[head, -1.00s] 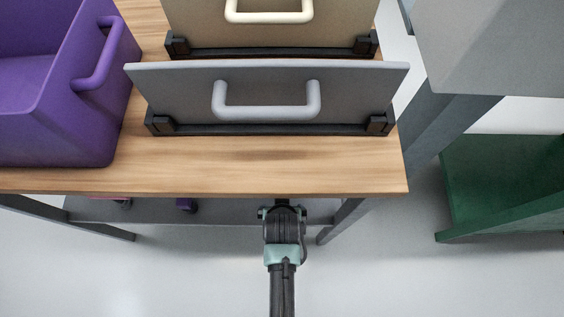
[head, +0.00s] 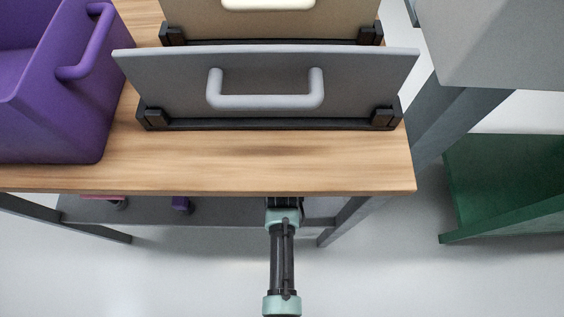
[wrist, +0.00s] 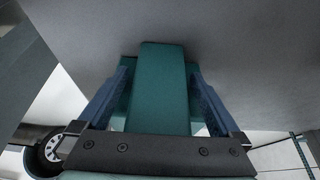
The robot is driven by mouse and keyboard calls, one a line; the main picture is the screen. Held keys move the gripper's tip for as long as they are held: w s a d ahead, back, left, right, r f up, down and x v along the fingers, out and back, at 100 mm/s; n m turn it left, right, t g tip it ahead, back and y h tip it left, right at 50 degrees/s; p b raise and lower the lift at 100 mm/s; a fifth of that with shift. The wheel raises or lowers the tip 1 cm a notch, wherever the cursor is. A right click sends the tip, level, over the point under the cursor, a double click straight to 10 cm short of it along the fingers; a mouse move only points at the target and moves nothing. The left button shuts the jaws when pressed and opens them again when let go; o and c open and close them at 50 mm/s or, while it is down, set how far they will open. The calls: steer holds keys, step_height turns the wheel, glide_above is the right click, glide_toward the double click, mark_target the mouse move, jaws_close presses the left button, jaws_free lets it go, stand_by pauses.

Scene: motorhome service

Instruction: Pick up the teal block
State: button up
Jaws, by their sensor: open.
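The teal block (wrist: 162,85) is a long upright-looking bar in the middle of the wrist view, against a grey surface. My gripper (wrist: 160,75) is open, with one blue finger on each side of the block. Small gaps show between the fingers and the block, and I cannot tell whether either finger touches it. In the head view my arm reaches under the wooden tabletop, which hides my gripper and the block.
The wooden table (head: 250,175) has a grey lower shelf (head: 235,212) beneath it. On top stand a purple bin (head: 50,120) and a grey panel with a handle (head: 180,85). A green unit (head: 510,180) stands at the right. Table legs flank my arm.

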jaws_close()
steer(key=shift+r, duration=0.15)
stand_by(0.4)
steer(key=shift+r, duration=0.1)
